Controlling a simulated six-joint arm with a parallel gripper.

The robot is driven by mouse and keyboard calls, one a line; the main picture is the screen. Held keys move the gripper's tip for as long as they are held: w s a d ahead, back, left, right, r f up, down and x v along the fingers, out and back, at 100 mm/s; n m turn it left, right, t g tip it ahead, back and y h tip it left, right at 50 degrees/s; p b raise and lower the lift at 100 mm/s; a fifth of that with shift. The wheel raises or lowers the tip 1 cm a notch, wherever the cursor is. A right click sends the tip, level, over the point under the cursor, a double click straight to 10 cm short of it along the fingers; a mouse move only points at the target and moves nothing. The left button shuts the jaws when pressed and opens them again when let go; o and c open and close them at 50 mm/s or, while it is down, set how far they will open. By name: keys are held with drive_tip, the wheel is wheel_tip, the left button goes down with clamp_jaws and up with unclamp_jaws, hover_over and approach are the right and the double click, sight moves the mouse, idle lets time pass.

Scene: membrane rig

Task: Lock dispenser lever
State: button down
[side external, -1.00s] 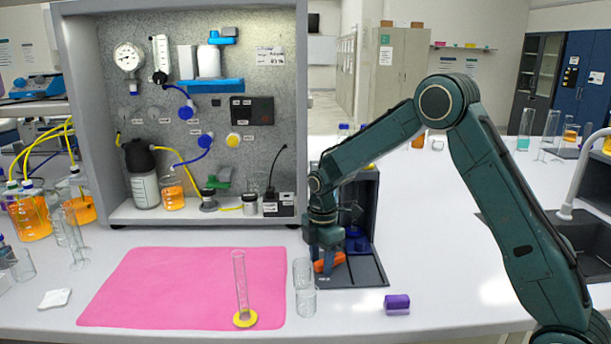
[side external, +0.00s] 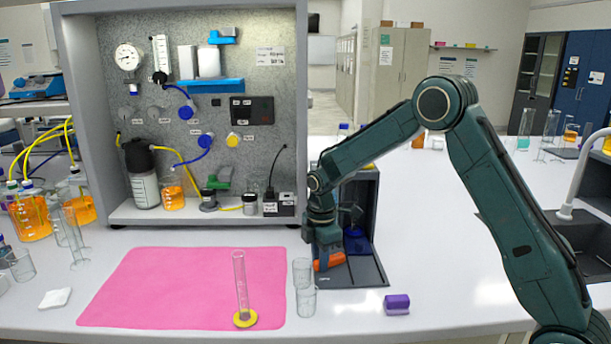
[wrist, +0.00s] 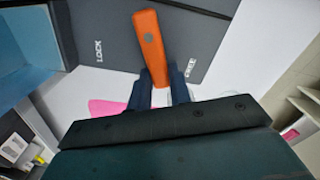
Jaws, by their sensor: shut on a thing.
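The orange dispenser lever (wrist: 150,42) lies over a dark grey plate (wrist: 205,35) in the wrist view. Its lower end sits between the two fingers of my gripper (wrist: 159,85), which are shut on it. The word LOCK is printed on the plate to the lever's left and FREE to its right. The lever lies between the two words, pointing at neither squarely. In the side view the lever (side external: 329,261) shows as an orange bar at the front left of the dark dispenser base (side external: 365,273). My gripper (side external: 325,247) comes down onto it and hides part of it.
A pink mat (side external: 170,285) holds a glass cylinder with a yellow foot (side external: 244,319). A grey-framed panel (side external: 75,120) stands behind left.

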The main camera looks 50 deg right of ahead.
drive_tip(key=m, duration=0.2)
drive_tip(key=w+d+m, duration=0.1)
drive_tip(key=m, duration=0.1)
drive_tip(key=w+m, duration=0.1)
drive_tip(key=shift+d+m, duration=0.15)
drive_tip(key=shift+m, duration=0.25)
drive_tip(key=m, duration=0.1)
drive_tip(key=d+m, duration=0.1)
drive_tip(key=m, duration=0.1)
drive_tip(key=w+d+m, duration=0.1)
drive_tip(key=m, duration=0.1)
idle(0.3)
drive_tip(key=c, duration=1.3)
unclamp_jaws()
drive_tip(key=shift+r, duration=0.1)
wheel_tip(320, 180, up, 14)
drive_tip(key=shift+f, duration=0.15)
